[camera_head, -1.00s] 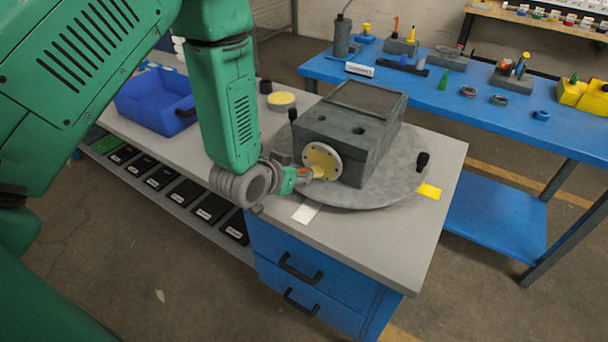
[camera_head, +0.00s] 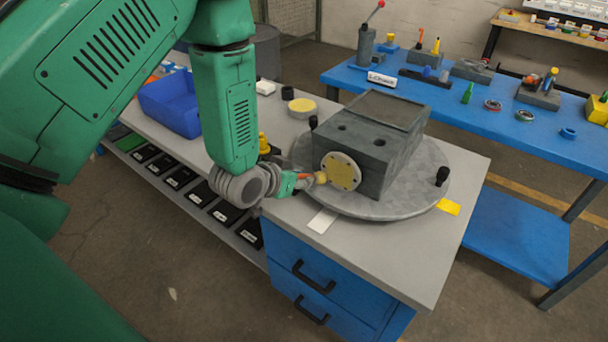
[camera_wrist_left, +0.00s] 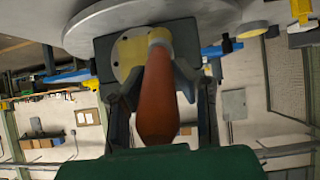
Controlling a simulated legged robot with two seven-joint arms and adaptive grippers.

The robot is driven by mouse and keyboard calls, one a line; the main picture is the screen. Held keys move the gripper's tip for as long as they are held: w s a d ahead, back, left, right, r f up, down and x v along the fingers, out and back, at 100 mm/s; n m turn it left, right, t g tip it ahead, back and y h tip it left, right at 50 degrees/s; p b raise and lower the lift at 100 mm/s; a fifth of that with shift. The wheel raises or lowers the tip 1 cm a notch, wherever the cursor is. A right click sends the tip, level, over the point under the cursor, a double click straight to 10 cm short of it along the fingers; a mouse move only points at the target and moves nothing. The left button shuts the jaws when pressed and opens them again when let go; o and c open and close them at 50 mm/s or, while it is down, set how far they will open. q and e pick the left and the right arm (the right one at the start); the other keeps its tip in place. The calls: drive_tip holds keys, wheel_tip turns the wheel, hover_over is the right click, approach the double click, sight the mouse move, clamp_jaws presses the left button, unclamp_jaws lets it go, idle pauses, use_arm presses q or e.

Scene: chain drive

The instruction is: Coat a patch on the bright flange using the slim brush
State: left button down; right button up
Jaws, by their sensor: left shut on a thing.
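The bright round flange (camera_head: 342,171) stands on the front face of a dark grey housing (camera_head: 393,160), with bolt holes around its rim and a yellow area over much of its face. My left gripper (camera_head: 291,184) is shut on the slim brush (camera_head: 306,177), just left of the flange. The brush lies nearly level, its yellowish tip at the flange's left edge; I cannot tell whether they touch. In the left wrist view the brush's orange-brown handle (camera_wrist_left: 158,95) sits between the fingers and partly hides the flange (camera_wrist_left: 128,52). My right gripper is not in view.
The housing rests on a round grey turntable (camera_head: 405,205) with black knobs. A white strip (camera_head: 322,220) and a yellow strip (camera_head: 448,206) lie by its edge. A blue bin (camera_head: 171,103) and a yellow-topped tin (camera_head: 301,107) stand behind. A blue bench (camera_head: 455,98) holds tools.

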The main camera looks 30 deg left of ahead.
use_arm(q)
drive_tip(key=shift+s+a, duration=0.2)
drive_tip(key=shift+s, duration=2.25)
drive_tip(key=shift+s, duration=0.1)
drive_tip(key=shift+s+a, duration=0.1)
drive_tip(key=shift+s, duration=1.3)
